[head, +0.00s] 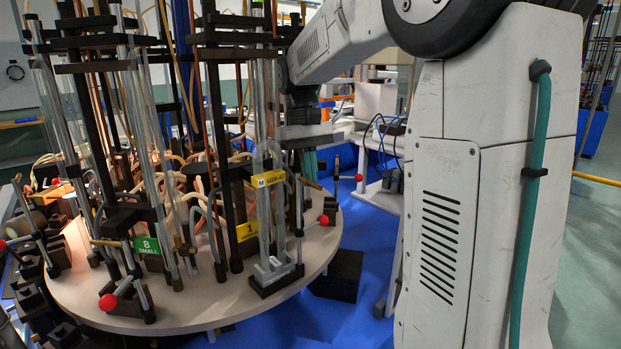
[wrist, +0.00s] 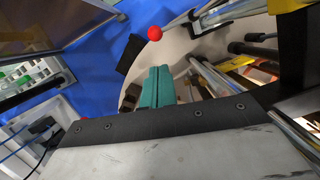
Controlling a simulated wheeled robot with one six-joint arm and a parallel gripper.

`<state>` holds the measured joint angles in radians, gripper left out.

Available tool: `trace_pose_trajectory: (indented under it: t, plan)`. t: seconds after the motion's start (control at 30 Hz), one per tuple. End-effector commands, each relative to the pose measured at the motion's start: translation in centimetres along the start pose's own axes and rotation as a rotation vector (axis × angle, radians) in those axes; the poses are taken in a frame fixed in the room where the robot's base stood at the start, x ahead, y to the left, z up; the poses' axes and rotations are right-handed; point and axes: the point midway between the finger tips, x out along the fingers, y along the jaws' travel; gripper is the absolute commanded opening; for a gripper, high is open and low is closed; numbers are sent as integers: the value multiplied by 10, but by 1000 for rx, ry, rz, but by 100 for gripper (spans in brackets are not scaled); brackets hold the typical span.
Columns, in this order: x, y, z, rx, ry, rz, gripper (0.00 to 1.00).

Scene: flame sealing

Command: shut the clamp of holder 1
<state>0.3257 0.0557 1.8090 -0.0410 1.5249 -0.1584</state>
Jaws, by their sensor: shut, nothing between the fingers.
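Holder 1 carries a yellow "1" plate (head: 246,231) at the front of the round table in the head view. A glass tube (head: 278,215) with a yellow label stands upright in it. A clamp lever with a red ball (head: 323,220) sticks out at its right; I cannot tell whether the clamp is open. My gripper (head: 309,163) has teal fingers, partly hidden behind the holder's posts and my arm. In the wrist view the fingers (wrist: 157,88) are together and empty. A red ball (wrist: 155,33) on a rod lies beyond their tips, apart from them.
The round table (head: 190,310) bears several holders with posts, tubes and hoses. A green "8 SMALL" plate (head: 147,246) and another red-ball lever (head: 108,302) are at the left. A further red-ball lever (head: 359,177) is behind at the right.

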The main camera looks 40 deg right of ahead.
Motion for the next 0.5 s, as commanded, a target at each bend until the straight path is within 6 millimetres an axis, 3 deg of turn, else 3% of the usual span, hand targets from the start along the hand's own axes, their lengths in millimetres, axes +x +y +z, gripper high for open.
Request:
trace_pose_trajectory:
  t: [0.3, 0.5]
  plan:
    - [57, 1, 1, 2, -4, -1, 0]
    - [75, 1, 1, 2, -2, -1, 0]
